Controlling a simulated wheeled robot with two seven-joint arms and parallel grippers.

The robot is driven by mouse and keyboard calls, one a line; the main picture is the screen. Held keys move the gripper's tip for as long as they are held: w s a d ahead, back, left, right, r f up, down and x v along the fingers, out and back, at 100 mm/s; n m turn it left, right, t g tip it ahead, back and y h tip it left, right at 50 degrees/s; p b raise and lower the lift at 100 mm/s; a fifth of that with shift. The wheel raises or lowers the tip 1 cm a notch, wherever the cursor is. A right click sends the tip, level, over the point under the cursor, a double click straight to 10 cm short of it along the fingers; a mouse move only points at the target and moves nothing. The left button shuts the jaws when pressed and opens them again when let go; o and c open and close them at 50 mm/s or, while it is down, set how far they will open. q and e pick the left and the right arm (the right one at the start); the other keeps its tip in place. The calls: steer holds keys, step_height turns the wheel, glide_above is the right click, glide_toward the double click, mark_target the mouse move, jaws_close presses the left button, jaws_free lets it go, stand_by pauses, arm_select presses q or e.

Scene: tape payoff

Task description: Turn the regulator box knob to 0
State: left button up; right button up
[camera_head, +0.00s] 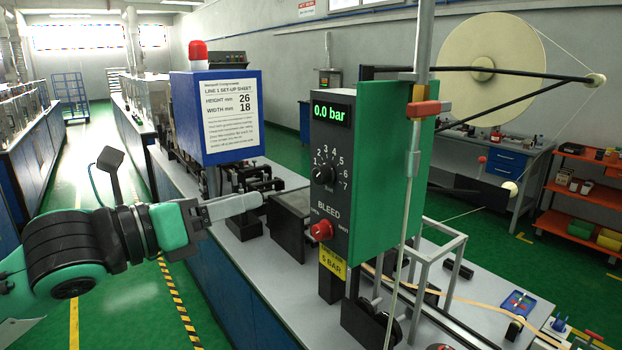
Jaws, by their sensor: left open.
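The regulator box (335,205) is a dark panel with a green side, standing on the bench at centre right. Its green display (331,112) reads 0.0 bar. The black knob (323,174) sits below it within a printed number scale; the numbers up to 7 show, but I cannot read a 0 or the pointer's exact direction. A red bleed knob (321,230) is lower on the panel. My left gripper (258,202) is open, to the left of the panel and lower than the black knob, apart from it. My right gripper is not in view.
A dark block (289,226) is near the fingertips. A grey post (414,150) rises along the box's right side. A large reel (490,68) is at upper right.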

mark_target(317, 178)
arm_select(q)
steer(key=p+x, duration=0.4)
steer(key=x, duration=0.8)
steer(key=shift+d+r, duration=0.1)
steer(key=shift+d, duration=0.1)
steer(key=shift+w+d, duration=0.5)
steer(key=c, duration=1)
